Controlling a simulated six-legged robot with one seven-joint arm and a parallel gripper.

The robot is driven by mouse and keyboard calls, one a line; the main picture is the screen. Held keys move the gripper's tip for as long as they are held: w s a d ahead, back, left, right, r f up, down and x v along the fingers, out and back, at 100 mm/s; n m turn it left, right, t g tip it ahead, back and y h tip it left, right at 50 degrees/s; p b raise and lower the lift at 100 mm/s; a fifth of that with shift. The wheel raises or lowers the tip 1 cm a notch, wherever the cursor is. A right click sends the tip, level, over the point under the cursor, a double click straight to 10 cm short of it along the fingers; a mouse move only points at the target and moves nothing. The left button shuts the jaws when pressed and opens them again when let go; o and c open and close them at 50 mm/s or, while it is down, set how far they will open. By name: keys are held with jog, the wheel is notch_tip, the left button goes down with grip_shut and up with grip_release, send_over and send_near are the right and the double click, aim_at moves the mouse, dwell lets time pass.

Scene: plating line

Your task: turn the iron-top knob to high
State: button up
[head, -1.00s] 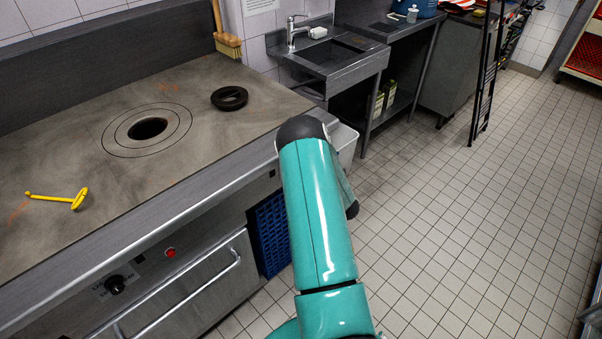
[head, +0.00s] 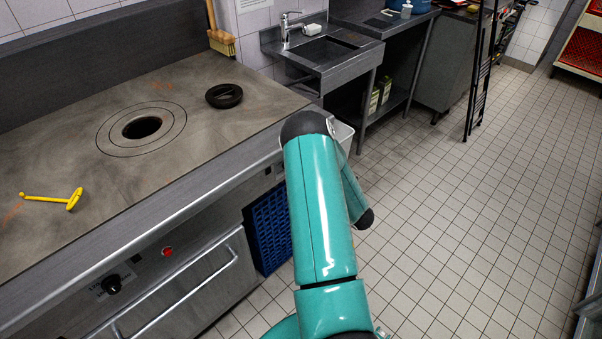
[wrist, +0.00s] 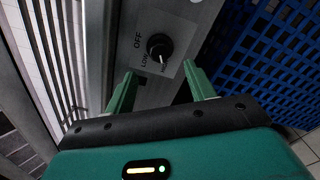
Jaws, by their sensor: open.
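In the head view a black knob (head: 112,284) shows on the front panel under the iron top (head: 70,165). I cannot tell if it is the same knob. My gripper is hidden in the head view.
A blue crate (head: 270,232) stands beside the oven door; it fills the right of the wrist view (wrist: 265,50). A red lamp (head: 168,251) is on the panel.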

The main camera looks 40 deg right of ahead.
jog(key=s, duration=0.6)
jog(key=shift+s, duration=0.4)
jog(key=shift+d, duration=0.1)
